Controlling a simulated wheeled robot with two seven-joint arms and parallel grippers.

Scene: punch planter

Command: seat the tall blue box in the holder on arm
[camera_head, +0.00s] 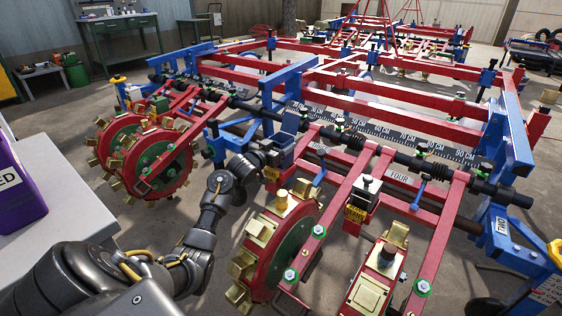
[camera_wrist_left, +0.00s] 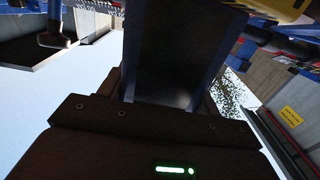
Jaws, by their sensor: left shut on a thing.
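My left arm reaches in from the lower left of the head view. My left gripper (camera_head: 268,156) is at the machine's middle, shut on the tall blue box (camera_head: 284,141). The box looks dark blue-grey and roughly upright. In the left wrist view the box (camera_wrist_left: 178,55) rises from between the dark jaws and fills the middle. A yellow-labelled part (camera_head: 271,173), possibly the holder, shows just below the gripper on a red arm. The gripper hides much of it, so I cannot tell whether the box touches it. My right gripper is not in view.
A red punch wheel with brass cups (camera_head: 275,245) stands just below the gripper. Another red wheel (camera_head: 155,160) is to the left. Red planter arms (camera_head: 340,210) and a blue frame post (camera_head: 272,95) crowd the area. A grey table (camera_head: 55,190) with a purple box (camera_head: 18,190) stands at left.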

